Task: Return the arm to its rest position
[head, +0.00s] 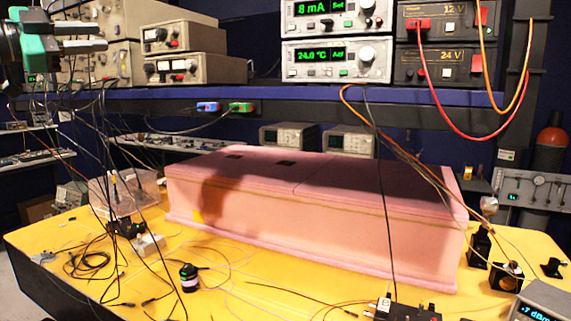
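My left gripper (92,37) is at the top left corner of the head view, with black, green and grey parts. Its two fingers point right with a gap between them, and nothing shows in the gap. It is raised well above the yellow table, in front of the shelf instruments and apart from the foam box. The pink foam enclosure (330,225) sits closed on the table, with dark openings in its top. Most of my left arm is outside the picture. My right gripper is not in view.
The yellow table (240,290) carries loose cables, a black cylinder (189,277) and small optical mounts (505,276) at the right. Cables hang from the shelf (300,112) near my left gripper. Instruments (335,60) fill the shelf above.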

